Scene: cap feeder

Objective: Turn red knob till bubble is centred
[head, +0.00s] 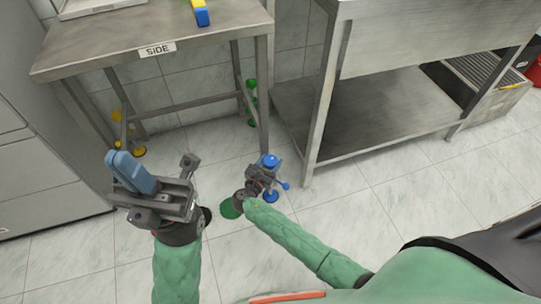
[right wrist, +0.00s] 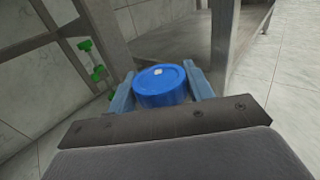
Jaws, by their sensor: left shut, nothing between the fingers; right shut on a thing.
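No red knob shows in either view. My right gripper (head: 267,172) is down by the table's near right leg, shut on a blue knob (right wrist: 160,92). In the right wrist view its fingers lie on both sides of this round knob, which has a small pale mark on top. A blue and yellow block (head: 201,13), perhaps the level, lies on the steel table (head: 115,52) at the top edge; no bubble can be made out. My left gripper (head: 131,170) is shut and empty, in front of the table's left side.
Green knobs (head: 251,95) are on a rear leg and yellow ones (head: 137,150) on a left leg. A second steel table (head: 375,105) with a low shelf stands close on the right. The tiled floor at lower right is clear.

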